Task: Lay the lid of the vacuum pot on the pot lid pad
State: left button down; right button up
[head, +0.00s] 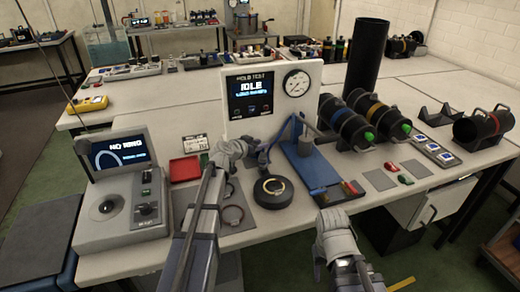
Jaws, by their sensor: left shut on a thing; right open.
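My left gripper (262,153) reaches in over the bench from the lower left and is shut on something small. The held thing is mostly hidden by the hand, and I cannot tell what it is. My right gripper (331,222) is at the bench's front edge, open, with its fingers barely visible. A round black piece with a gold ring on top (272,191) stands on the bench just below my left gripper. A tall black cylinder (367,55) stands upright at the back. I cannot tell for sure which pieces are the vacuum pot, its lid or the lid pad.
A blue press (305,168) stands right of the round black piece. A grey mat with rings (233,213) and a red tray (185,168) lie left. A console reading IDLE (250,95) stands behind. Black cylinders (350,125) rest in cradles at right.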

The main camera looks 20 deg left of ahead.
pick_arm(q)
jog(key=shift+r, duration=0.1)
jog(key=shift+f+b, duration=0.55)
jog(key=shift+s, duration=0.1)
jog(key=c, duration=0.6)
grip_release()
jog(key=shift+o, duration=0.2)
jog(key=shift+r+p, duration=0.4)
jog(key=shift+p, duration=0.05)
jog(key=shift+r+p, duration=0.5)
jog(key=shift+r, duration=0.05)
jog(key=p+v, duration=0.1)
jog(key=v, duration=0.3)
jog(key=p+v, duration=0.1)
jog(key=v, duration=0.2)
jog(key=p+v, duration=0.1)
jog(key=v, duration=0.3)
jog(key=shift+s+a+f+p, duration=0.15)
jog(key=shift+s+a+p, duration=0.05)
jog(key=shift+s+p, duration=0.2)
